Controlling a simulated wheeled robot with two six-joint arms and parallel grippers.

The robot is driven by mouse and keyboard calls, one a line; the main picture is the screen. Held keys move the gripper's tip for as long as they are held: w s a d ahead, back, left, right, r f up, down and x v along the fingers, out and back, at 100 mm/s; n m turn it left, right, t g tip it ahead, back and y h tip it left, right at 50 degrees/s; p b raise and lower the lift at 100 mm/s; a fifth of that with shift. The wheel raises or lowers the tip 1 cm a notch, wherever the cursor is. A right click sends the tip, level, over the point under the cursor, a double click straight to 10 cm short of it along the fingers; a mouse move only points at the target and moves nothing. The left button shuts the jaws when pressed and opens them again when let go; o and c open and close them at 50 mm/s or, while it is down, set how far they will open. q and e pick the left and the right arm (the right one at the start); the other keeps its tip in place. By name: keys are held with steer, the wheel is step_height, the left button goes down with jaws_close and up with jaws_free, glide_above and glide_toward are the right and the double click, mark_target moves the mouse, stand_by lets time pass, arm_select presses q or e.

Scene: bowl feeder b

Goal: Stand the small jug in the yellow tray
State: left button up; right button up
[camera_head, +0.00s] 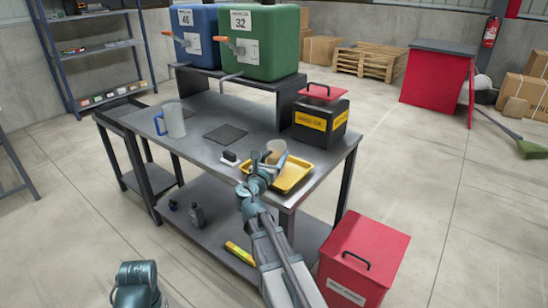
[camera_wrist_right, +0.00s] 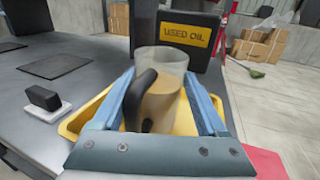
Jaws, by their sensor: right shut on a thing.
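The small jug (camera_head: 277,150) is clear with light brown contents and a black handle. My right gripper (camera_head: 264,163) is shut on it at the near-right end of the bench. In the right wrist view the jug (camera_wrist_right: 160,75) stands between the blue fingers (camera_wrist_right: 168,105), its handle facing the camera, and looks about upright. The yellow tray (camera_head: 297,180) lies on the bench beneath and around the jug; its rim also shows in the wrist view (camera_wrist_right: 72,127). The jug's base is hidden by the gripper, so I cannot tell whether it touches the tray.
A black used-oil box (camera_head: 320,122) with a red lid stands just behind the tray. A small black-and-white block (camera_head: 230,158) lies left of it. A larger blue-handled jug (camera_head: 172,121) and a dark mat (camera_head: 226,133) are farther left. A red bin (camera_head: 365,255) stands below right.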

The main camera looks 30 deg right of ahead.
steer(key=o, duration=1.3)
steer(key=shift+s+a+r+p, duration=0.1)
steer(key=shift+r+p, duration=0.05)
steer(key=shift+p, duration=0.15)
steer(key=v, duration=1.1)
steer(key=shift+s+a, duration=0.25)
steer(key=shift+a, duration=0.05)
